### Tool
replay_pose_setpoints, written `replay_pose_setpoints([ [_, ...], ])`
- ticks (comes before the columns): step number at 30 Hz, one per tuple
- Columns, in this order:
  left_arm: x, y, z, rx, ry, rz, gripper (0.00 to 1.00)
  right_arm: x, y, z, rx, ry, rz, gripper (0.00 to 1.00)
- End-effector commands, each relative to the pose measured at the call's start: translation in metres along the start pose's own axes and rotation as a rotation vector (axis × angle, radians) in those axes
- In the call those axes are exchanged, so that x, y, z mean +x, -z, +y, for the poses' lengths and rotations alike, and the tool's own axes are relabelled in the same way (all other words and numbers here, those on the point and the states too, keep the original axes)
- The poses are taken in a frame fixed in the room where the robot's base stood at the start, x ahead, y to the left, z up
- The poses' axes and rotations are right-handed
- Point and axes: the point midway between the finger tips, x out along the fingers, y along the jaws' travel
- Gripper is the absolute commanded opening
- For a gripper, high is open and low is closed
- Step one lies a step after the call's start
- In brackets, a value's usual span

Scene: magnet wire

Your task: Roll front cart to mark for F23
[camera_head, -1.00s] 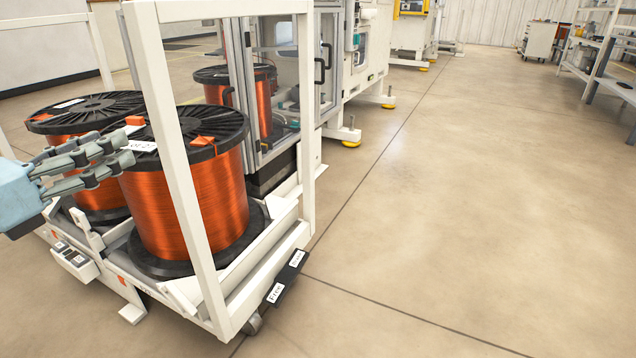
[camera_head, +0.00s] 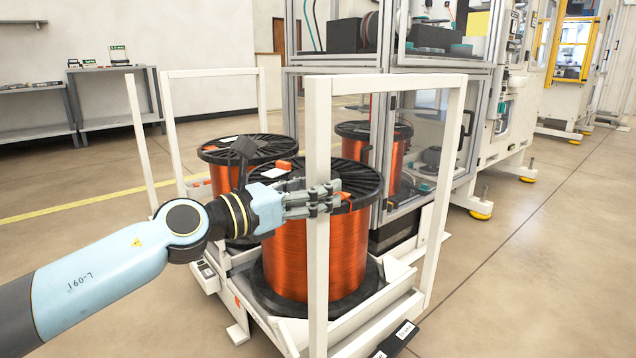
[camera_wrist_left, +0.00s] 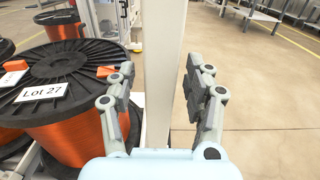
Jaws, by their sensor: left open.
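The front cart (camera_head: 318,255) is a white frame on a low base with wheels, carrying copper wire spools. Its nearest upright post (camera_wrist_left: 163,75) stands between the two fingers of my left gripper (camera_head: 333,197) in the left wrist view. My left gripper (camera_wrist_left: 168,88) is open; a gap shows between the post and the right finger, and I cannot tell if the left finger touches. The front spool (camera_head: 297,255) has a black flange and a label reading "Lot 27" (camera_wrist_left: 43,93). A second spool (camera_head: 222,180) sits behind it. No floor mark is clearly visible. My right gripper is out of view.
A glazed machine cabinet (camera_head: 465,120) stands right behind the cart, with another spool (camera_head: 385,165) at it. A grey workbench (camera_head: 110,122) is at the back left. A yellow floor line (camera_head: 80,203) crosses the left. Floor at the right (camera_head: 560,260) is clear.

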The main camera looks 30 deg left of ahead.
Motion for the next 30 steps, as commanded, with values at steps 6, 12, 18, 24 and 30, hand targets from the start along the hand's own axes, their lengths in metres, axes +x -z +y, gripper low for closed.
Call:
replay_pose_setpoints([
  [6,0.0085,0.0006,-0.0003,-0.001,0.000,0.001,0.52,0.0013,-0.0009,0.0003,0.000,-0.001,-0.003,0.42],
  [12,0.0082,0.0008,-0.0003,-0.001,0.000,0.002,0.49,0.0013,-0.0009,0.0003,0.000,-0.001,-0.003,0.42],
  [18,0.0081,0.0008,-0.0003,-0.001,0.000,0.002,0.23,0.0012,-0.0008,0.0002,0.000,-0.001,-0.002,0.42],
  [24,0.0080,0.0008,-0.0002,-0.002,0.000,0.002,0.00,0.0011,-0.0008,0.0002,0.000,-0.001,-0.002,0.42],
  [30,0.0079,0.0008,-0.0002,-0.002,0.000,0.002,0.00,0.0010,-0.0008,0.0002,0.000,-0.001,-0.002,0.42],
])
